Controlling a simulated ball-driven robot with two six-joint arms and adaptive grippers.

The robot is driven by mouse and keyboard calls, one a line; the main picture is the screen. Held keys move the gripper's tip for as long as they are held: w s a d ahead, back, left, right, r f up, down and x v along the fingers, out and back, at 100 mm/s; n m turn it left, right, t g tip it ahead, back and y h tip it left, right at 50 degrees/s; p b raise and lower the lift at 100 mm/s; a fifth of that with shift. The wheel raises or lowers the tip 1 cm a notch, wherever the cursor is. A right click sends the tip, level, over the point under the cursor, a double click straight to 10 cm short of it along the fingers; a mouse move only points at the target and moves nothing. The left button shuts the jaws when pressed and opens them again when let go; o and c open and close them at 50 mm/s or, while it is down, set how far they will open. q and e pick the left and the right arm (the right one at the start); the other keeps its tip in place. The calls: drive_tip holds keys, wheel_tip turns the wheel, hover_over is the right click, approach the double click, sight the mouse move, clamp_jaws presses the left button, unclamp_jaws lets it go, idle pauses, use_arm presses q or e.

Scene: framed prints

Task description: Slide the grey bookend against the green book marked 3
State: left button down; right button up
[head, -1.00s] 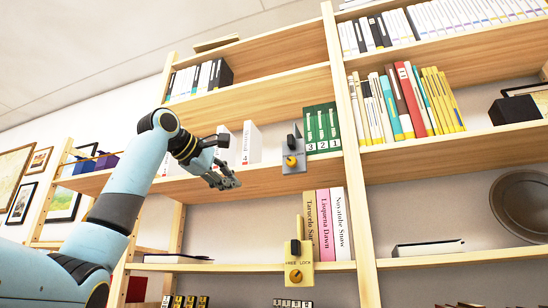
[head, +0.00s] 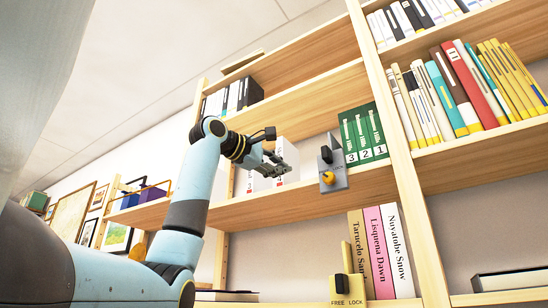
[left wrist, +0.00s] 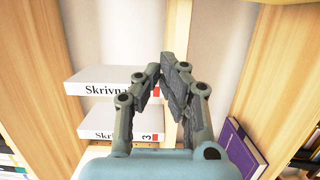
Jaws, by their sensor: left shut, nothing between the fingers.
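The grey bookend (head: 335,178), with a black part and a yellow knob, stands on the middle shelf. The green book marked 3 (head: 350,138) is just right of it, leftmost of the green books; I cannot tell whether they touch. My left gripper (head: 288,165) is shut and empty, left of the bookend and in front of white books. In the left wrist view my left gripper's fingers (left wrist: 168,62) come together at the tips, with white volumes beyond; the bookend does not show there. My right gripper is not in view.
White books (head: 258,180) stand behind my left gripper; one (left wrist: 100,80) shows in the left wrist view. A shelf upright (head: 395,130) rises right of the green books. A yellow FREE/LOCK bookend (head: 347,288) stands below, by several books. A purple book (left wrist: 242,145) is right of the fingers.

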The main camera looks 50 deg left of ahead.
use_arm(q)
drive_tip(key=w+d+p, duration=0.3)
drive_tip(key=w+d, duration=0.1)
drive_tip(key=w, duration=0.1)
drive_tip(key=shift+w, duration=0.3)
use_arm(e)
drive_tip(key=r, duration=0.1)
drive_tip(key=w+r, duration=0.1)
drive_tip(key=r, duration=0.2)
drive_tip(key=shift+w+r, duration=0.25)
use_arm(q)
drive_tip(key=shift+f, duration=0.15)
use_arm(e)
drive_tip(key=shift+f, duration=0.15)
